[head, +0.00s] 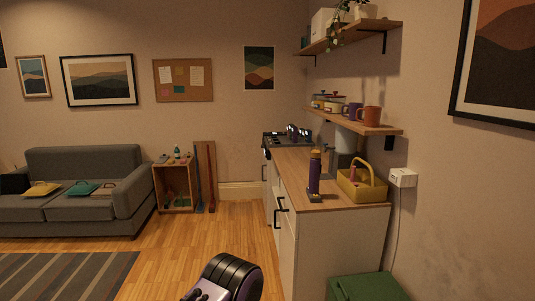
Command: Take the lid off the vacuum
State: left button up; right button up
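A tall purple object (315,178) stands upright on the wooden counter, near its front end, and appears to be the vacuum. It has a dark foot and a tan-orange upper part (315,156), which may be its lid. The top sits in place on the body. The object is small in the view, so the seam of the lid cannot be made out. A black ribbed part at the bottom edge appears to be my own arm, well short of the counter. Neither gripper can be made out in the head view.
The counter (290,163) also holds a yellow basket (361,187) just right of the purple object. Shelves with mugs (370,116) hang above. A green bin (366,287) stands before the counter's end. The wooden floor (180,245) left of the cabinet is clear; a grey sofa (80,180) stands far left.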

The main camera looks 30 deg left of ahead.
aim_at(315, 149)
jog(key=u, duration=1.5)
jog(key=i, duration=3)
jog(key=z, duration=2.25)
